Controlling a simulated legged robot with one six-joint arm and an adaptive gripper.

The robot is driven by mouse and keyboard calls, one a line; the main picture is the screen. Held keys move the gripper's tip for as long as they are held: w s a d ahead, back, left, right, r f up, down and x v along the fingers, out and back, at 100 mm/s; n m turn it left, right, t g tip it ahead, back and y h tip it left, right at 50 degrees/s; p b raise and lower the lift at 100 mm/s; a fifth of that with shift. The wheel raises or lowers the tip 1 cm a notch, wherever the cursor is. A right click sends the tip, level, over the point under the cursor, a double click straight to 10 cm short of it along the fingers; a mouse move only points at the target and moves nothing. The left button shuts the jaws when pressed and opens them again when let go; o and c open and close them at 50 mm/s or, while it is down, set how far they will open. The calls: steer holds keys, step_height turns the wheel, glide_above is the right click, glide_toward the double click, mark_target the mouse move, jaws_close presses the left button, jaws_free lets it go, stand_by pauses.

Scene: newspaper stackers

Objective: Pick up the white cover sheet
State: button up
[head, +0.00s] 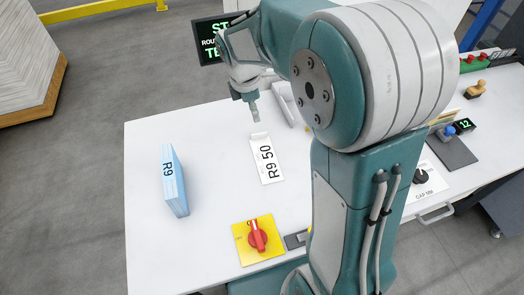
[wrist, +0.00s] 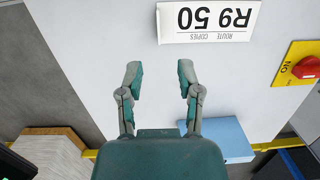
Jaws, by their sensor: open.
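The white cover sheet (head: 264,171), marked "R9 50", lies flat on the white table. In the wrist view the sheet (wrist: 208,36) shows upside down at the top edge and reads "ROUTE COPIES R9 50". My gripper (head: 255,112) is above the table near the far end of the sheet, and appears apart from it. In the wrist view my gripper (wrist: 160,75) has its two fingers spread with nothing between them. The sheet is beyond the fingertips there.
A light blue block (head: 174,180) marked "R9" stands left on the table (head: 150,125). A red rotary switch on a yellow plate (head: 240,230) is at the front. A dark screen (head: 208,42) is at the back. Clear table lies between block and sheet.

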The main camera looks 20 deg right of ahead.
glide_above(259, 134)
step_height(259, 134, down, 5)
steer(key=shift+r, duration=0.1)
steer(key=shift+w+f, duration=0.15)
steer(key=shift+f, duration=2.6)
jaws_close()
